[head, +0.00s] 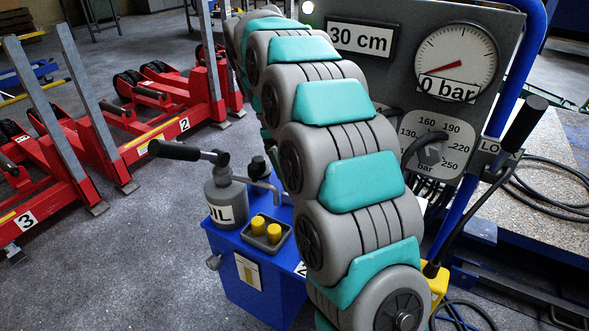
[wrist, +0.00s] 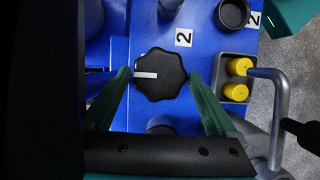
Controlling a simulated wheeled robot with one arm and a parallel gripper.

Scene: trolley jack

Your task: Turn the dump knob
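A black lobed knob (wrist: 160,74) with a white pointer line sits on a blue surface in the wrist view. The line points left. No word label shows on it, so I take it for the dump knob from its look alone. My gripper (wrist: 158,76) is open, with one green finger on the left of the knob and one on the right. The tips look very close to its rim; I cannot tell whether they touch. In the head view my arm hides the knob and my gripper.
The blue unit (head: 252,290) carries a grey oil can (head: 225,199), a tray (wrist: 222,60) with yellow caps (wrist: 238,67) and a bent grey bar (wrist: 278,105). A grey panel (head: 405,75) with a gauge (head: 456,62) reading about 0 bar stands behind my arm. Red stands (head: 150,125) are at left.

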